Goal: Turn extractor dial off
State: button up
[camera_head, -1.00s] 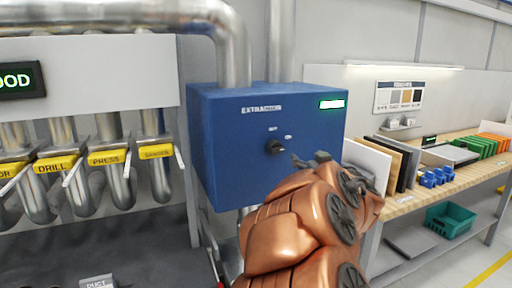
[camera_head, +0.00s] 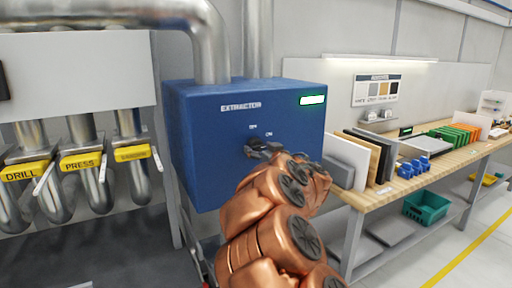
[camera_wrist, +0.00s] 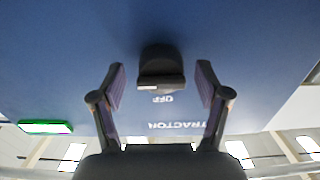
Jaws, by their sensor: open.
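Metal ducts (camera_head: 258,40) rise from the box. Duct pipes with yellow tags (camera_head: 83,160) stand at left. A wooden workbench (camera_head: 440,167) with boards, blue parts and a green crate (camera_head: 426,207) below is at right.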

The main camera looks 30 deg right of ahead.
jog(key=shift+w+r, duration=0.1)
jog(key=shift+w, duration=0.4)
jog(key=c, duration=1.1)
jog(key=shift+a, duration=0.1)
jog(key=shift+c, duration=0.3)
